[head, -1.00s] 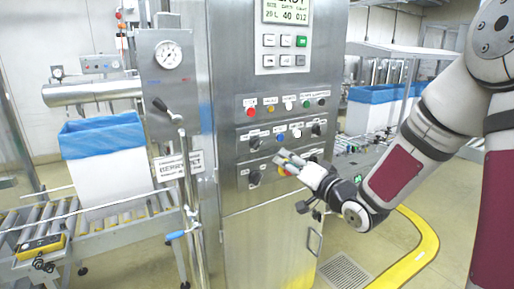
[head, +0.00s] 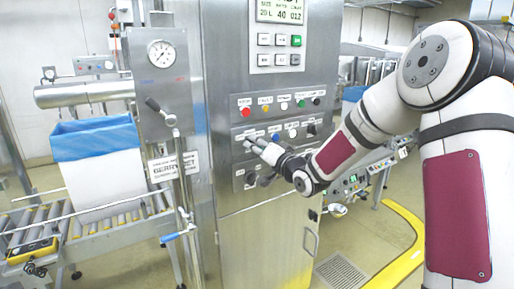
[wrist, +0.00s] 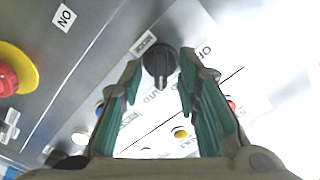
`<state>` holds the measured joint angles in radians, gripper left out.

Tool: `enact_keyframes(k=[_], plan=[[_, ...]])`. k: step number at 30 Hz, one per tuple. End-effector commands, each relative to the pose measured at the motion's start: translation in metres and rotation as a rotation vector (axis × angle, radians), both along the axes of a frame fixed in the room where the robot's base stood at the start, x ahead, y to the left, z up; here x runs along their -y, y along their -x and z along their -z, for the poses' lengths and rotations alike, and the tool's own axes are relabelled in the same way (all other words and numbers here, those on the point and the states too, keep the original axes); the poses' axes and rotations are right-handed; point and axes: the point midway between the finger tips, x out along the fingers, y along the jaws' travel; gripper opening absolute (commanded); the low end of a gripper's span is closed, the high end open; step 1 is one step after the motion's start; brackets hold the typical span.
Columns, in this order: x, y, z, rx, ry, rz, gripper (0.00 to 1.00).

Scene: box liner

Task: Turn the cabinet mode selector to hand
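The steel cabinet (head: 265,110) stands in the middle of the head view, with rows of buttons and knobs on its front. In the wrist view a black selector knob (wrist: 160,62) sits between my fingertips, its grip ridge about upright in the picture. Small labels surround it; one seems to read AUTO, another is cut off after "O". My gripper (wrist: 161,72) is open, with a green-padded finger on each side of the knob and a visible gap to each. In the head view my gripper (head: 253,146) is at the panel's left part and hides the knob.
A red emergency button on a yellow ring (wrist: 12,75) protrudes at the wrist view's left. Coloured buttons, including a yellow one (wrist: 181,133), lie below the knob. A lined box (head: 100,165) stands on the roller conveyor at left. A pressure gauge (head: 161,53) is beside the cabinet.

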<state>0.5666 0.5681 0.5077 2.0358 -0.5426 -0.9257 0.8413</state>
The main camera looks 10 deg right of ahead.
Motion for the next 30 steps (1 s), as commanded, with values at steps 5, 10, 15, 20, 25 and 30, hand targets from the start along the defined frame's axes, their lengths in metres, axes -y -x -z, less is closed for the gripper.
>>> enact_keyframes(k=[5, 10, 15, 20, 25, 30], plan=[[-0.0004, -0.0004, -0.0002, 0.000, 0.000, 0.000, 0.30], [-0.0003, -0.0002, -0.0002, 0.000, 0.000, 0.000, 0.05], [-0.0002, -0.0003, -0.0002, 0.000, 0.000, 0.000, 0.00], [-0.0003, -0.0002, -0.0002, 0.002, 0.008, 0.000, 0.00], [-0.0009, -0.0003, -0.0004, 0.017, 0.051, -0.001, 0.00], [-0.0008, -0.0005, -0.0010, 0.048, 0.146, -0.001, 0.00]])
